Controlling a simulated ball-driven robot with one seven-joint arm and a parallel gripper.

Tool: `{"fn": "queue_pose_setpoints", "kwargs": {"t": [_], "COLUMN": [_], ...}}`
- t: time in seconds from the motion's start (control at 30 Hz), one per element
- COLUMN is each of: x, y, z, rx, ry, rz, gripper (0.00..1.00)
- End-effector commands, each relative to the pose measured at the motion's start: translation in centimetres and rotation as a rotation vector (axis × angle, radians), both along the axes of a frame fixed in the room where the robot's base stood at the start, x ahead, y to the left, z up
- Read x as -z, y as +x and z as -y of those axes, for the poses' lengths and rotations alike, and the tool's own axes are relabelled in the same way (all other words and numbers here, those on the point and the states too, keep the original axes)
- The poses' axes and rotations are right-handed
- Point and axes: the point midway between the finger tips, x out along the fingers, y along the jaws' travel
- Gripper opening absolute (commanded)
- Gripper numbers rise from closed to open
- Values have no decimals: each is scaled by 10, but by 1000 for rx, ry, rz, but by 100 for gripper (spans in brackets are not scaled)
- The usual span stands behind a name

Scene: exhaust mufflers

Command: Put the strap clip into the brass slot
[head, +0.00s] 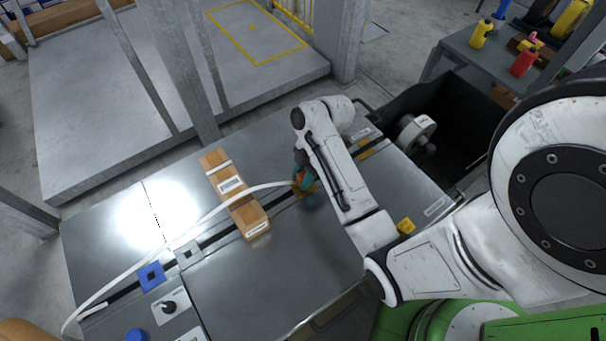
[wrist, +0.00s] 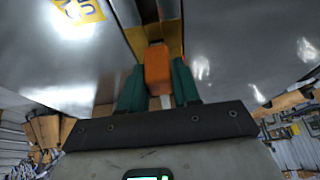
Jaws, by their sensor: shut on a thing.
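My gripper (wrist: 157,88) has teal fingers shut on the orange strap clip (wrist: 157,68), which points away from the wrist. In the head view my gripper (head: 304,179) is low over the middle of the metal table, and the clip is mostly hidden there. The white strap (head: 215,212) runs from the clip in a loose curve to the table's left front corner. The brass slot (wrist: 172,42) lies just beyond the clip's tip in the wrist view, with a dark groove between brass sides. I cannot tell whether the tip touches it.
A long cardboard box (head: 236,195) lies across the table groove, left of my gripper. A blue square plate (head: 151,277) and a black knob (head: 169,306) are at the front left. A dark bin (head: 462,105) stands behind the table at right.

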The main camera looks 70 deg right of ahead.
Motion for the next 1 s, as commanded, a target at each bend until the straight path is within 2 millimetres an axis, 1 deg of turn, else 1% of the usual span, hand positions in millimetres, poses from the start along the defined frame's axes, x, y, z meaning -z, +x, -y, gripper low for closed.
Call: {"fn": "queue_pose_setpoints", "kwargs": {"t": [0.63, 1.0], "x": [1, 7], "y": [0, 0], "z": [0, 0], "rx": [0, 0], "ry": [0, 0], "rz": [0, 0], "gripper": [5, 5]}}
